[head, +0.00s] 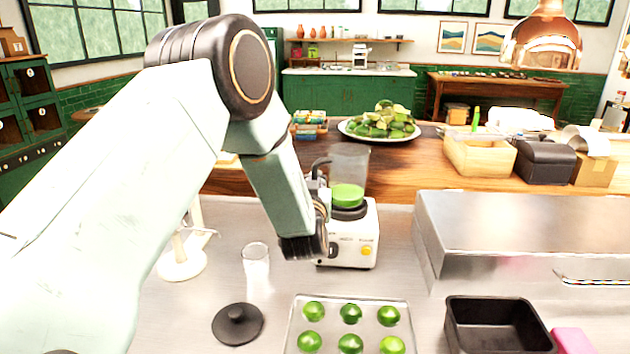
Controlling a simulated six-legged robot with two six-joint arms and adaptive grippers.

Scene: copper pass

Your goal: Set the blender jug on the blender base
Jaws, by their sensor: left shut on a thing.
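The blender jug (349,165) is clear, with green contents at the bottom and a dark handle on its left side. It is upright, right over the white blender base (350,245), which has a yellow button and a dark knob. A dark collar shows between them; I cannot tell whether the jug is fully seated. My left gripper (321,180) is shut on the jug at its handle side; my wrist hides part of the base's left side. A dark round lid (238,324) with a knob lies on the counter at front left. My right gripper is not in view.
A clear glass (256,268) and a white stand (182,262) are left of the base. A tray (296,325) of several limes lies in front. A steel box (440,235) and black bin (460,325) are on the right. A lime platter (380,138) is behind.

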